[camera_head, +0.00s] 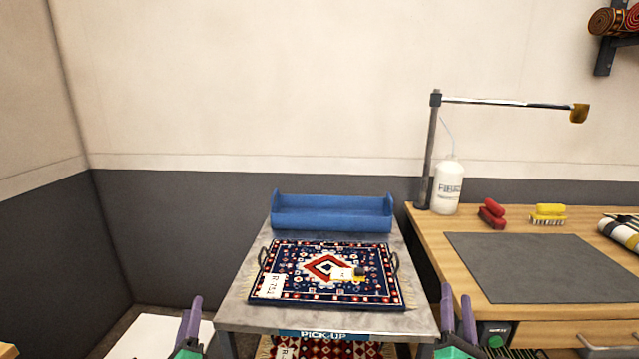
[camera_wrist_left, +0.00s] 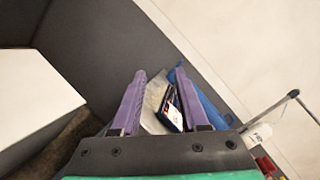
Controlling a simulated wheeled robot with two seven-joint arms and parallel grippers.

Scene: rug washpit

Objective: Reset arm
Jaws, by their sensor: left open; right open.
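My left gripper (camera_head: 190,308) is at the bottom of the head view, left of the pick-up table, with its purple fingers pointing up. In the left wrist view the fingers of the left gripper (camera_wrist_left: 159,74) are spread apart with nothing between them close up. My right gripper (camera_head: 457,296) is at the bottom of the head view, between the pick-up table and the wooden bench. Its purple fingers are apart and hold nothing visible. Most of both arms is out of the head view.
The grey table (camera_head: 235,312) marked PICK-UP bears a patterned rug (camera_head: 300,250) with a white tag, a small yellow-and-dark item and a blue trough (camera_head: 330,215). The wooden bench (camera_head: 430,225) bears a grey mat (camera_head: 540,268), a white bottle (camera_head: 448,190) and brushes (camera_head: 547,212).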

